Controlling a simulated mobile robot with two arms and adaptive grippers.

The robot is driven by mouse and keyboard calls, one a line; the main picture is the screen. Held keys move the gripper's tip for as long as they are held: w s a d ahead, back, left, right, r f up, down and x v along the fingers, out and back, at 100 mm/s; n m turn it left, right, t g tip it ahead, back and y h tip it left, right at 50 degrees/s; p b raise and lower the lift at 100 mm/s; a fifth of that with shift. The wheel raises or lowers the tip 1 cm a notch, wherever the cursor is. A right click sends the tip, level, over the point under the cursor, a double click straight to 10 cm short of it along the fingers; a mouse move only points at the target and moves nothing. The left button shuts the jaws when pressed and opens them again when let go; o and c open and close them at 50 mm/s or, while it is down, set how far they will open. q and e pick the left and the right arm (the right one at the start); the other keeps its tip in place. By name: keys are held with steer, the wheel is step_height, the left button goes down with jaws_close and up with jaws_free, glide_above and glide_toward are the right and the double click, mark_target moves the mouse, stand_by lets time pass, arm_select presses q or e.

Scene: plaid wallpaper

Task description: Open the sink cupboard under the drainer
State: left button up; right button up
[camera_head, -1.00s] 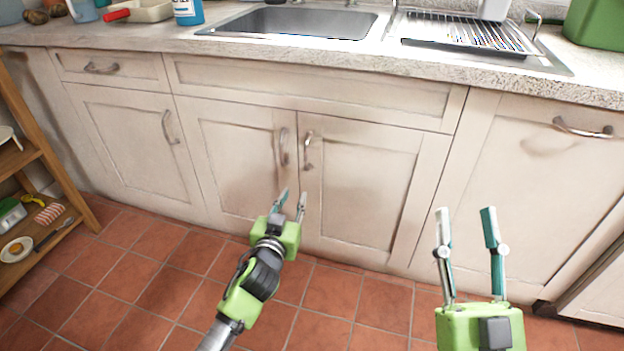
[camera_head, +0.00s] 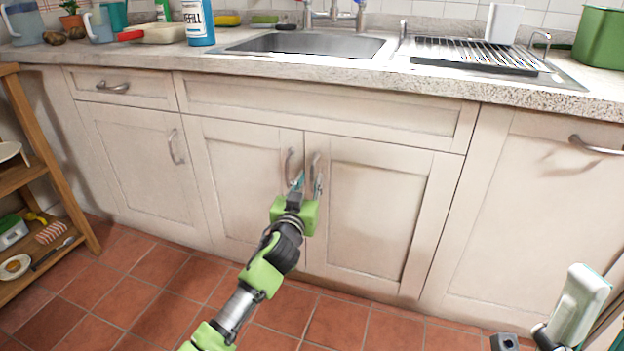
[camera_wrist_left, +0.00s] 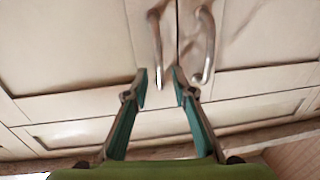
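Two cream sink cupboard doors stand closed side by side, the left door (camera_head: 245,185) and the right door (camera_head: 370,210). Each has a curved metal handle near their shared edge, the left handle (camera_head: 289,166) and the right handle (camera_head: 317,168). My left gripper (camera_head: 308,183) is at these handles. In the left wrist view, which looks upside down, its fingertips (camera_wrist_left: 160,84) are apart, with the end of the right door's handle (camera_wrist_left: 158,58) between them. Contact cannot be told. My right gripper (camera_head: 578,305) is at the lower right, partly cut off. The drainer (camera_head: 475,55) is on the worktop.
The sink (camera_head: 305,44) is left of the drainer. A closed cupboard (camera_head: 535,215) is to the right, and a drawer (camera_head: 120,88) is to the left. A wooden shelf (camera_head: 85,235) stands at far left. The tiled floor (camera_head: 365,325) before the doors is clear.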

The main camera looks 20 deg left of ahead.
mark_target(312, 176)
arm_select(q)
steer(key=shift+w+a+b, duration=0.15)
steer(key=shift+w+b, duration=0.25)
steer(key=shift+w, duration=1.25)
jaws_close()
steer(key=shift+s, duration=0.1)
